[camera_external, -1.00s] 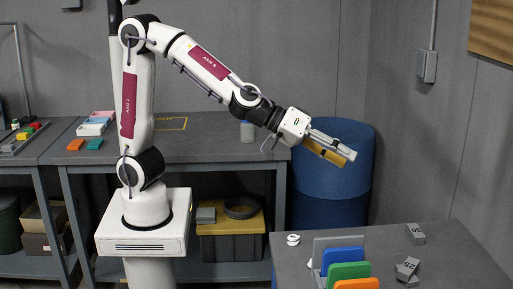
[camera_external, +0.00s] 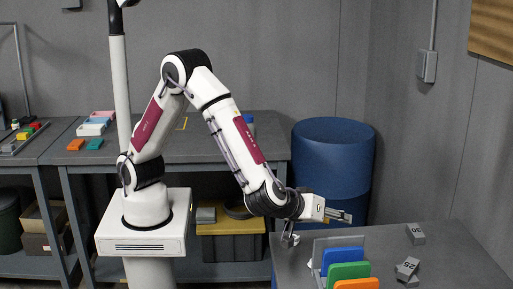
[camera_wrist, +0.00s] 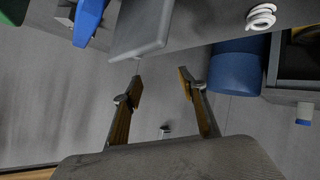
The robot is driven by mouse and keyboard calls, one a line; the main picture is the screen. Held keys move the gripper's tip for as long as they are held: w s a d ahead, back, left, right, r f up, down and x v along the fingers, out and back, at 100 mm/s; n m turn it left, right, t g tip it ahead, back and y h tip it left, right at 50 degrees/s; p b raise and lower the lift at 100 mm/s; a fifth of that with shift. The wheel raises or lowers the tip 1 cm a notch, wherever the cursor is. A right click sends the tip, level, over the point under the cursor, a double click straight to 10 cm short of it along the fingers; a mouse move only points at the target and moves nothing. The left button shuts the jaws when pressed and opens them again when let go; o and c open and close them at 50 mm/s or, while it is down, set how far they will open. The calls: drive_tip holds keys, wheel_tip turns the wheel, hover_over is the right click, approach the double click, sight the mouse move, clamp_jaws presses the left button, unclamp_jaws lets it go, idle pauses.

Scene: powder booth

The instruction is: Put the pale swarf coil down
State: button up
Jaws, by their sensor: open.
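The pale swarf coil (camera_wrist: 261,16) is a small white spiral on the grey front table, near its edge, at the top right of the wrist view. My gripper (camera_external: 342,216) is low over the back of that table, pointing right. Its two fingers also show in the wrist view (camera_wrist: 160,75), spread apart with nothing between them. The coil lies apart from the fingers, off to the right in the wrist view.
A grey rack panel (camera_wrist: 141,28) stands close beyond the fingertips, with blue (camera_external: 342,257), green (camera_external: 347,270) and orange (camera_external: 357,283) plates. Grey numbered blocks (camera_external: 407,267) lie to the right. A blue barrel (camera_external: 333,150) stands behind.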

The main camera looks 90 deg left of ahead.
drive_tip(key=s+f+g+y, duration=0.1)
drive_tip(key=s+f, duration=0.1)
drive_tip(key=s, duration=0.2)
drive_tip(key=s+f+g+y, duration=0.1)
drive_tip(key=s+f+y, duration=0.1)
drive_tip(key=s+f, duration=0.1)
drive_tip(key=s+a+f+n+g+y, duration=0.1)
drive_tip(key=s+f+y, duration=0.1)
drive_tip(key=s+f, duration=0.1)
drive_tip(key=shift+s+a+g, duration=0.1)
drive_tip(key=shift+s+g, duration=0.3)
drive_tip(key=shift+s, duration=0.4)
drive_tip(key=shift+s+f+y, duration=0.1)
drive_tip(key=shift+s+y, duration=0.4)
drive_tip(key=shift+s, duration=0.05)
drive_tip(key=shift+x, duration=1.4)
drive_tip(key=shift+x, duration=2.55)
drive_tip(key=shift+w, duration=0.15)
